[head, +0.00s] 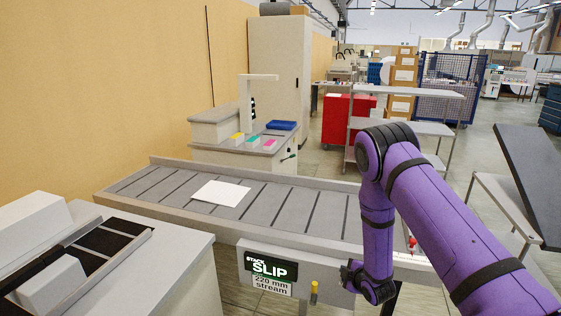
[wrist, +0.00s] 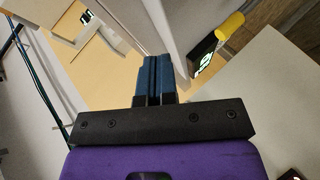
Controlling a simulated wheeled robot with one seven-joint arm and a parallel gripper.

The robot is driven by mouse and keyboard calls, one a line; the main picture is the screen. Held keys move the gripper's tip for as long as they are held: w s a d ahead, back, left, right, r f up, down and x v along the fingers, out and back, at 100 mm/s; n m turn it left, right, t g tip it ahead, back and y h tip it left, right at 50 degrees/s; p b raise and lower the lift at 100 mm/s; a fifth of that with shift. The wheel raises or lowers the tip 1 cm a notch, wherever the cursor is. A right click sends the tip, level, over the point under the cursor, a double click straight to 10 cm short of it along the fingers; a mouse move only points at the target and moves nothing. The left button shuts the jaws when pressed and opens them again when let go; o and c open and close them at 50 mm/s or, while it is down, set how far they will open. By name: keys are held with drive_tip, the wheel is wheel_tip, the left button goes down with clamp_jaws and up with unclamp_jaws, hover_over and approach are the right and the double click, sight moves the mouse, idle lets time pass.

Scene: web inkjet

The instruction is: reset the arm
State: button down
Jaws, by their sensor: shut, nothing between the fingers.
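My purple arm (head: 440,215) comes in from the lower right in the head view and bends down at its elbow. Its lower part hangs in front of the conveyor's near side, to the right of the sign. My gripper shows in the wrist view (wrist: 155,62), its two dark blue fingers closed together with nothing between them. In the head view the fingers are too small or hidden to make out.
The grey conveyor (head: 130,184) carries a white sheet (head: 221,193). A "STACK SLIP" sign (head: 267,268) and a yellow knob (head: 314,293) are on its near side. A grey machine (head: 175,260) stands at left, a dark-topped table (head: 535,180) at right.

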drive_tip(key=d+r+m+g+h, duration=0.3)
drive_tip(key=r+m, duration=0.4)
drive_tip(key=r, duration=2)
drive_tip(key=s+d+r+m, duration=0.2)
drive_tip(key=s+r, duration=0.5)
drive_tip(key=r, duration=0.2)
drive_tip(key=s+d+r+m+g, duration=0.2)
drive_tip(key=s+r+m, duration=0.2)
drive_tip(key=s+r, duration=1)
drive_tip(key=s+m+g, duration=0.1)
drive_tip(key=s+m, duration=0.2)
drive_tip(key=s, duration=1.6)
drive_tip(key=shift+r+g, duration=0.3)
